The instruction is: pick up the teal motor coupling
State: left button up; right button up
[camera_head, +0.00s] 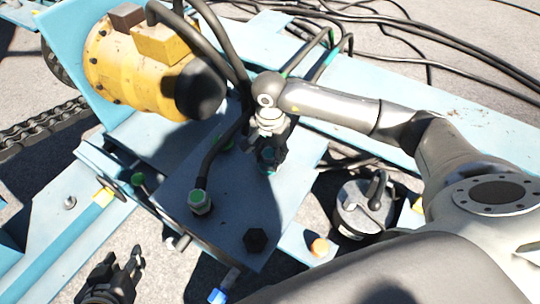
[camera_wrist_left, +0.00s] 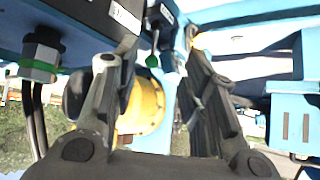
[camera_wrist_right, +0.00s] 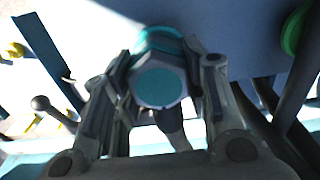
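The teal motor coupling (camera_head: 268,154) is at the blue plate of the machine, partly hidden by my right gripper (camera_head: 276,150). In the right wrist view its hexagonal teal end (camera_wrist_right: 158,84) faces the camera, between the two fingers of my right gripper (camera_wrist_right: 160,80). The fingers flank it closely on both sides; whether both press on it is not clear. My left gripper (camera_head: 122,268) is at the lower left of the head view, apart from the coupling. In the left wrist view the left gripper (camera_wrist_left: 150,65) is open, with nothing between its fingers.
A yellow motor (camera_head: 140,75) stands at the upper left, with dark cables running past my right gripper. A grey cable connector (camera_head: 200,200) and a black hex bolt (camera_head: 256,240) are on the blue plate. A round grey canister (camera_head: 362,212) is to the right.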

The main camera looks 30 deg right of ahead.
jog(key=c, duration=0.4)
jog(key=shift+r, duration=0.1)
